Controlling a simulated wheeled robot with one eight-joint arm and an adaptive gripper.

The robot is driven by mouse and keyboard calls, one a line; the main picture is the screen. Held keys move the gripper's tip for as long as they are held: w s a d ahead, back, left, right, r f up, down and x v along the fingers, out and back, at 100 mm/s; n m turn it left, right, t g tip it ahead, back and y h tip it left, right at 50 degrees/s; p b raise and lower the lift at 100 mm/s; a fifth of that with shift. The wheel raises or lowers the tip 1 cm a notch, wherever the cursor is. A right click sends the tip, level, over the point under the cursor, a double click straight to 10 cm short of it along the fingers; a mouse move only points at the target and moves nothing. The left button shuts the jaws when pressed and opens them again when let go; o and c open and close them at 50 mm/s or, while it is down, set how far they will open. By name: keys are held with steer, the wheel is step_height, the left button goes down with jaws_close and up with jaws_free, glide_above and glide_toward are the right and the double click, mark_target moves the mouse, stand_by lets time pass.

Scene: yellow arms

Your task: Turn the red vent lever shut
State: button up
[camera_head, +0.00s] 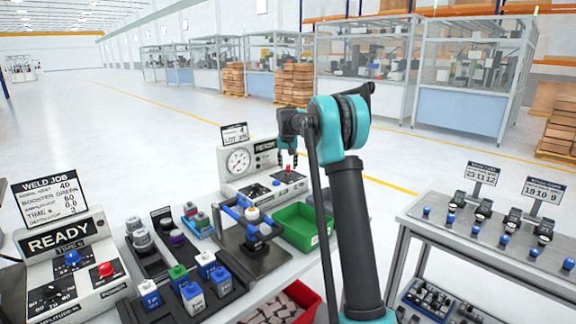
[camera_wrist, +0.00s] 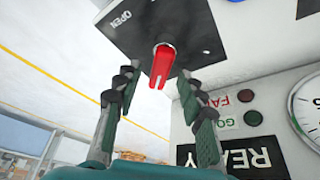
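The red vent lever (camera_wrist: 161,66) sits on a black plate (camera_wrist: 200,38) marked OPEN in the wrist view. It also shows small and partly covered under my gripper in the head view (camera_head: 290,173). My gripper (camera_wrist: 158,80) is open, with one dark-padded finger on each side of the lever. Nothing is between the pads except possibly the lever's end; I cannot tell whether either finger touches it. The plate is on the front of a white tester box (camera_head: 230,185) with a round gauge (camera_head: 238,161) and a READY display (camera_wrist: 235,152).
A green bin (camera_head: 302,224) and a blue-handled fixture (camera_head: 250,222) stand in front of the tester. A red bin (camera_head: 285,305) is at the lower edge. A second table (camera_head: 440,228) stands to the right.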

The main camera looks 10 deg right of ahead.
steer(key=shift+w+f, duration=0.1)
steer(key=shift+f, duration=0.15)
jaws_close()
